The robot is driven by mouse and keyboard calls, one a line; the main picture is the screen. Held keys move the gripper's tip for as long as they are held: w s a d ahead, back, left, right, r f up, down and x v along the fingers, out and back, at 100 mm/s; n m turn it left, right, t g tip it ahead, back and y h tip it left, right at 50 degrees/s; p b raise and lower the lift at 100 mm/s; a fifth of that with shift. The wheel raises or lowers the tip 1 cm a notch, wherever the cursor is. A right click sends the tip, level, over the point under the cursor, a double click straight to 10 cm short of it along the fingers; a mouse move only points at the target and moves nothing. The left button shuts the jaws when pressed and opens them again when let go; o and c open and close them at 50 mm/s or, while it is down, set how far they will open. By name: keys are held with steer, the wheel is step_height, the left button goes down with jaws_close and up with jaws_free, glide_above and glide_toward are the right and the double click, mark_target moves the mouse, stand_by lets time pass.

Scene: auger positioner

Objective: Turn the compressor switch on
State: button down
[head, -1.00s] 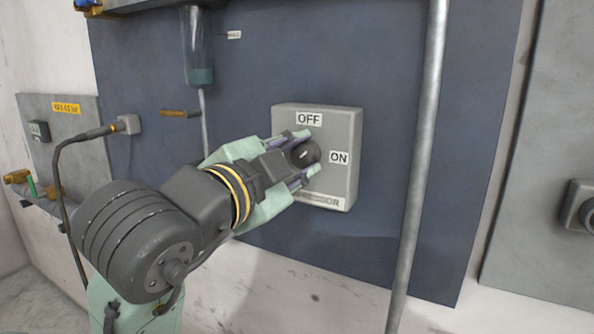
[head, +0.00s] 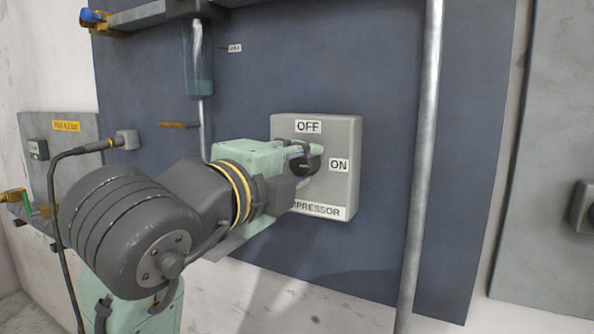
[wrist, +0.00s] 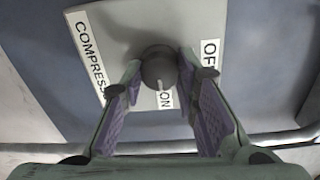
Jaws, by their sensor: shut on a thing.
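The compressor switch is a dark round knob (head: 305,167) on a light grey box (head: 346,190) on the blue panel. The box bears an OFF label above the knob, an ON label to its right and a COMPRESSOR label below. My gripper (head: 308,158) is at the knob, with its fingers around it. In the wrist view the knob (wrist: 157,66) sits between the tips of my gripper (wrist: 160,72), and its pale mark points towards the ON label. The gripper hides part of the knob and the box's lower left in the head view.
A vertical metal pipe (head: 423,160) runs just right of the switch box. A clear cylinder (head: 198,70) hangs at upper left. A cable (head: 62,200) runs down at left. Another grey panel (head: 550,130) stands at right.

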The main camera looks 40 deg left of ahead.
stand_by(0.4)
steer(key=c, duration=1.2)
jaws_free()
steer(key=shift+c, duration=0.2)
steer(key=shift+s, duration=0.1)
steer(key=v, duration=0.7)
steer(key=shift+s, duration=0.15)
